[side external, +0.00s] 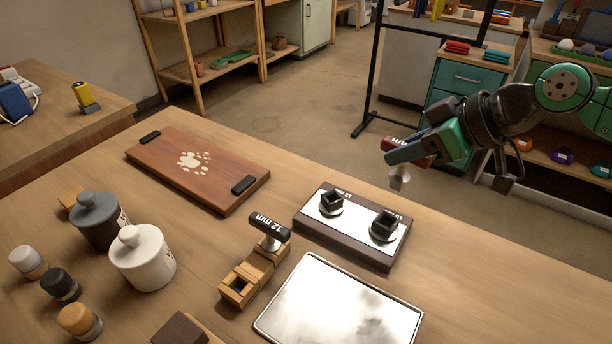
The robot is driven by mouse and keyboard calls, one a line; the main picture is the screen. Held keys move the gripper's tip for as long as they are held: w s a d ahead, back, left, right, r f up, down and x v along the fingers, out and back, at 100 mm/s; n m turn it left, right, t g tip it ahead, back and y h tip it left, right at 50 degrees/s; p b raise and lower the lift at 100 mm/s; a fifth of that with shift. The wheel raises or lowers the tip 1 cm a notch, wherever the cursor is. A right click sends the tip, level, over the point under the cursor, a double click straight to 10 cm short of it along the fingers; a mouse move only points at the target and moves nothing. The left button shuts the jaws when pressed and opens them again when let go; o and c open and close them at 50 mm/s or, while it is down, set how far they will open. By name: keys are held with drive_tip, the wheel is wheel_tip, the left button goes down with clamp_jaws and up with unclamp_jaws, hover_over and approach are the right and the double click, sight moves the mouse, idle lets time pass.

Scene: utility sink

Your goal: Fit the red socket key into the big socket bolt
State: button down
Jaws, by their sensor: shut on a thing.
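My gripper (408,152) is at the upper right, shut on the handle of the red socket key (392,144). The key's silver socket end (399,178) points down and hangs free in the air. Much of the red handle is hidden by the fingers. Below and to the left, a dark block with a pale top plate (356,222) carries two black square bolts. The nearer right bolt (384,226) looks a little larger than the left bolt (331,203). The key is above the block's right side, apart from both bolts.
A black 12 mm key (270,227) stands in a wooden holder (237,287) left of the block. A shiny tray (340,305) lies in front. A brown board (196,166), jars (142,258) and small pots (58,284) fill the left. The table right of the block is clear.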

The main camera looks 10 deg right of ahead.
sight(396, 188)
drive_tip(key=shift+f, duration=2.9)
drive_tip(key=shift+f, duration=1.4)
drive_tip(key=c, duration=0.6)
unclamp_jaws()
drive_tip(key=shift+v, duration=2.8)
drive_tip(key=s+d+r+m+h, duration=0.1)
drive_tip(key=s+d+m+h, duration=0.1)
drive_tip(key=d, duration=0.3)
drive_tip(key=s+d+r+m+h, duration=0.1)
drive_tip(key=s+d+m+h, duration=0.1)
drive_tip(key=d+m, duration=0.3)
drive_tip(key=shift+s+d+r+m+h, duration=0.2)
drive_tip(key=shift+d+r+m+h, duration=0.1)
drive_tip(key=shift+d+h, duration=0.5)
